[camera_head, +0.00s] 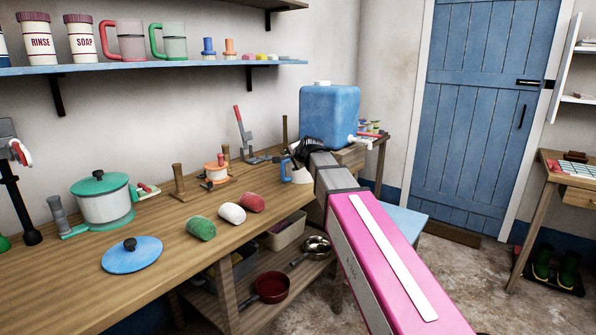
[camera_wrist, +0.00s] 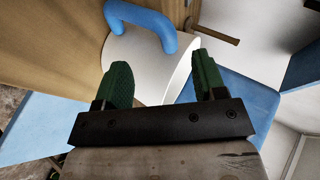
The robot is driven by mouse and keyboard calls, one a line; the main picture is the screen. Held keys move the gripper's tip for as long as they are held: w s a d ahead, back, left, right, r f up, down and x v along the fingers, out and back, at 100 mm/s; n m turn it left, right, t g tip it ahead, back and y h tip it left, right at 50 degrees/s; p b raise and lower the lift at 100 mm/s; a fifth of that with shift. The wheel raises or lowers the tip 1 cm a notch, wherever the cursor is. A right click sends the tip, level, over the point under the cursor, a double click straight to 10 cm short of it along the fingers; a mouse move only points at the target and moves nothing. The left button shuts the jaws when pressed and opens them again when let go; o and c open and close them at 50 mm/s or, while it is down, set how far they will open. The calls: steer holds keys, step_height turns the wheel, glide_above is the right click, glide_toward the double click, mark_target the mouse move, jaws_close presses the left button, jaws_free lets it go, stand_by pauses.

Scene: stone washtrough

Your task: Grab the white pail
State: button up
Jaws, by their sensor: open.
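The white pail (camera_head: 301,176), with a thick blue handle, stands at the far end of the wooden bench, partly hidden behind my gripper (camera_head: 302,152). In the wrist view the pail (camera_wrist: 150,75) is just ahead, its blue handle at the top of the picture. My gripper (camera_wrist: 163,78) is open, with green pads on its fingers. The left finger overlaps the pail's white side, and the right finger is just beyond its right edge. I cannot tell whether either finger touches it.
A blue water container (camera_head: 329,115) with a tap stands close behind my gripper. Red, white and green rolls (camera_head: 232,213), a white pot (camera_head: 104,205) and a blue lid (camera_head: 132,254) lie on the bench nearer. A shelf (camera_head: 150,67) hangs above.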

mark_target(288, 161)
steer(key=x, duration=0.5)
steer(key=shift+w+a+r, duration=0.1)
steer(key=shift+a+r, duration=0.05)
steer(key=shift+r, duration=0.05)
jaws_close()
